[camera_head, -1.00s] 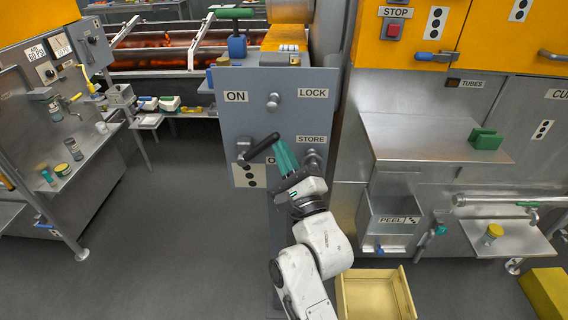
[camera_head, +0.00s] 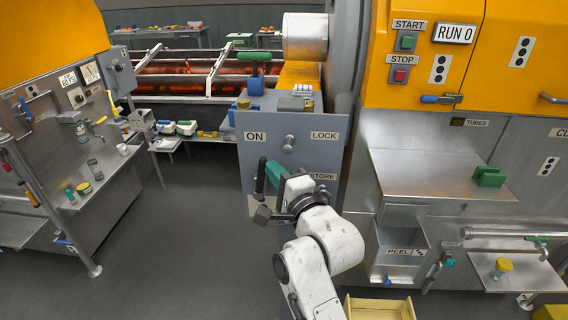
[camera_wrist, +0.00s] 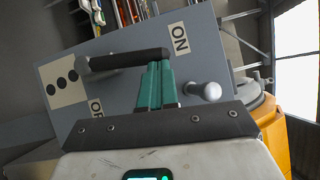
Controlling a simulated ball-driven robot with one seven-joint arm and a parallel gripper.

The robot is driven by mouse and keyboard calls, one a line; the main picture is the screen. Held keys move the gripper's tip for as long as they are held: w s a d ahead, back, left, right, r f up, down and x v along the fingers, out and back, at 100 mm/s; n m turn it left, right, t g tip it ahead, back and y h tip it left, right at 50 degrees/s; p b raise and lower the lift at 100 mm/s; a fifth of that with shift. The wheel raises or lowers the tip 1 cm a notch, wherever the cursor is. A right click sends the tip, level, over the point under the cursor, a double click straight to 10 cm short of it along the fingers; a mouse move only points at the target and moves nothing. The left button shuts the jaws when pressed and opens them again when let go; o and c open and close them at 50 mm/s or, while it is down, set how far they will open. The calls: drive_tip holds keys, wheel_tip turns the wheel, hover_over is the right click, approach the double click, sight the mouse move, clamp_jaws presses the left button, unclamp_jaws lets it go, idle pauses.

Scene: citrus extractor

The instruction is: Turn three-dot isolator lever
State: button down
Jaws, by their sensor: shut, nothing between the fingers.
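The isolator panel (camera_head: 300,118) is a grey box front with ON, LOCK and STORE labels. Its lever has a black bar handle (camera_head: 260,176), which stands nearly upright at the panel's left side, below ON. In the wrist view the handle (camera_wrist: 125,58) lies across the panel, with its pivot end near the three-dot label (camera_wrist: 63,84) and its free end toward ON. My gripper (camera_head: 270,168) is shut, with green fingers. In the wrist view my fingertips (camera_wrist: 158,65) are against or very close to the handle's free end; contact is not certain. The OFF label is partly hidden.
A round grey knob (camera_head: 289,142) sticks out of the panel; it is close beside my fingers in the wrist view (camera_wrist: 207,91). A green-handled lever (camera_head: 256,60) stands on top. The orange machine (camera_head: 515,60) and steel shelf (camera_head: 435,172) are at right. Floor is open at left.

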drive_tip(key=shift+a+r+n+g+h+p, duration=0.3)
drive_tip(key=shift+a+n+g+p, duration=0.2)
drive_tip(key=shift+a+n+p, duration=0.3)
drive_tip(key=shift+d, duration=0.1)
